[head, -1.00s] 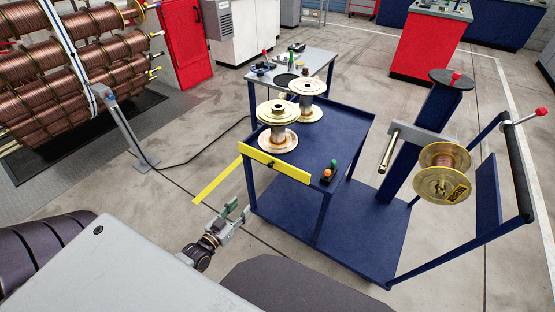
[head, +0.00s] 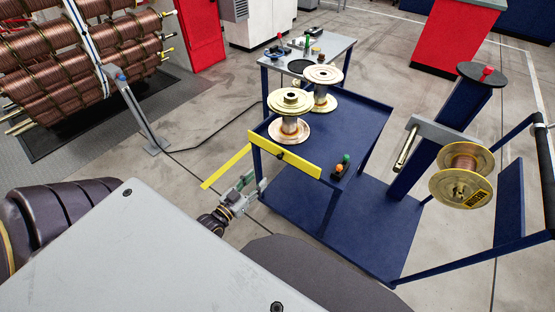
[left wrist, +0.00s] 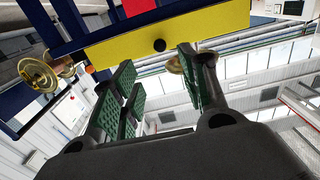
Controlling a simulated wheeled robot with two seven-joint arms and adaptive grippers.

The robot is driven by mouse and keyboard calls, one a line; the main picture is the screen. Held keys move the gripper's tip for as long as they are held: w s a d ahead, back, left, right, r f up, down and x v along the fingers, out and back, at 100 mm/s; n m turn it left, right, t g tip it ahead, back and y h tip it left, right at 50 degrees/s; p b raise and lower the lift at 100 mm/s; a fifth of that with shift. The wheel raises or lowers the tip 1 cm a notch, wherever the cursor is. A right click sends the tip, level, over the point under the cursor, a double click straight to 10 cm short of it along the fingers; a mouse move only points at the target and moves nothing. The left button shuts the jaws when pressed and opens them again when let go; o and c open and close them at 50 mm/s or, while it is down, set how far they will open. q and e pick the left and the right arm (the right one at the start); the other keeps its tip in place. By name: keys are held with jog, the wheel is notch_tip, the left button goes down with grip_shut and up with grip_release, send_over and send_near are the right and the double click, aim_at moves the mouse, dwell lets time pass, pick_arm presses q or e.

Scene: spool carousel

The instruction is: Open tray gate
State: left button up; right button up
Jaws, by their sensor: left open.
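The tray gate is a yellow panel (head: 298,160) across the near end of the blue cart's top tray, standing upright. A small dark knob (head: 280,154) sticks out of its face. My left gripper (head: 248,184) is open and empty, just left of and below the gate in the head view. In the left wrist view the gate (left wrist: 205,32) fills the top, and its black knob (left wrist: 159,45) shows between and beyond the open green-padded fingers (left wrist: 158,86). The fingers appear apart from the knob. My right gripper is not in view.
Another spool (head: 463,174) hangs on a post at the right. A copper coil rack (head: 80,65) stands at the left.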

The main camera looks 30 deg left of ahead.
pick_arm(q)
send_near(278, 158)
jog(key=w, duration=0.4)
jog(key=shift+w+d+b, duration=0.25)
jog(key=shift+b, duration=0.15)
jog(key=shift+w+d, duration=0.1)
jog(key=shift+w, duration=2)
jog(key=shift+w+d, duration=0.1)
jog(key=shift+w, duration=0.15)
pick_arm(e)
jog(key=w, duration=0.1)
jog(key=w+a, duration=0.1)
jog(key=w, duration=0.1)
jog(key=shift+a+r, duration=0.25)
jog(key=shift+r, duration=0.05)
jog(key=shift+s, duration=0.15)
pick_arm(q)
grip_shut()
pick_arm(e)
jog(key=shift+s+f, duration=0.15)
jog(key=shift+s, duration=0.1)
